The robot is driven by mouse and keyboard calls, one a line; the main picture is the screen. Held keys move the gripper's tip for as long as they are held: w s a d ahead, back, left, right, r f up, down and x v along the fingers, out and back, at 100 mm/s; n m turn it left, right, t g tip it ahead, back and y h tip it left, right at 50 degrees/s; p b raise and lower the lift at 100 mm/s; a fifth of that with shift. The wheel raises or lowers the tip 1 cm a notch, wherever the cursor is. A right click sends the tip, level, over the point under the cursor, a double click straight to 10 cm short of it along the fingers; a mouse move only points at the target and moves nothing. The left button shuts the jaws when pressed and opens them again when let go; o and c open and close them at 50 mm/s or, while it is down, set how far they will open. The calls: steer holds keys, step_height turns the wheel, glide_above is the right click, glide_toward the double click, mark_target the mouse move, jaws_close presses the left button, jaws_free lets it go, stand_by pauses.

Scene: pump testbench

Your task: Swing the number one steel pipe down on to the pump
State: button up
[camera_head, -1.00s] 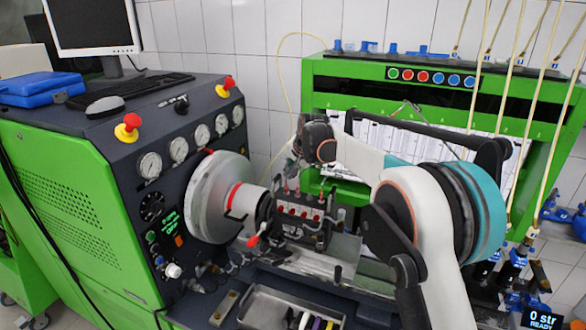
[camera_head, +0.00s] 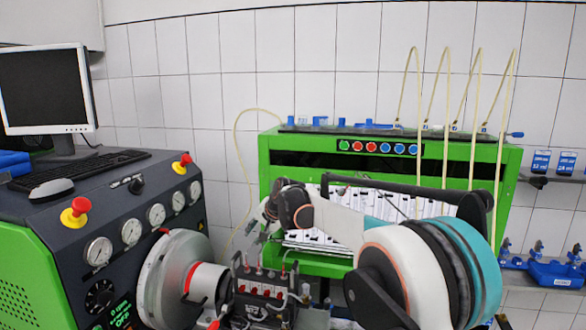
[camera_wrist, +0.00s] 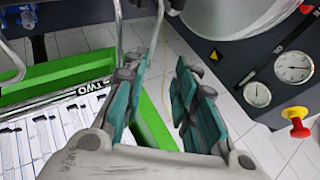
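The pump (camera_head: 262,292) stands low in the head view, dark with red caps on top, beside the round steel drive wheel (camera_head: 165,280). My gripper (camera_head: 268,212) is small in the head view, above the pump and in front of the green rack. In the wrist view my gripper (camera_wrist: 162,68) has its two teal-padded fingers apart, with nothing between them but floor tiles. A thin bent steel pipe (camera_wrist: 118,35) runs up beside the left finger, and another curved one (camera_wrist: 14,62) shows at the left edge. I cannot tell which pipe is number one.
The green rack (camera_head: 480,160) with pale hoses stands behind my arm. A green console (camera_head: 25,265) with gauges and red-topped buttons, a keyboard (camera_head: 95,165) and a monitor (camera_head: 45,90) is at left.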

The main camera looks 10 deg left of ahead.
steer(key=d+r+y+p, duration=0.1)
steer(key=d+r+p, duration=0.1)
steer(key=d+r, duration=0.2)
steer(key=d+r+y+p, duration=0.1)
steer(key=d+r, duration=0.3)
steer(key=r, duration=0.7)
steer(key=d+r+m+y+p, duration=0.1)
steer(key=d+r, duration=0.3)
steer(key=r, duration=0.4)
steer(key=shift+s+d+r+t+y+p, duration=0.15)
steer(key=shift+s+d+t+y+p, duration=0.2)
steer(key=shift+y+p, duration=0.45)
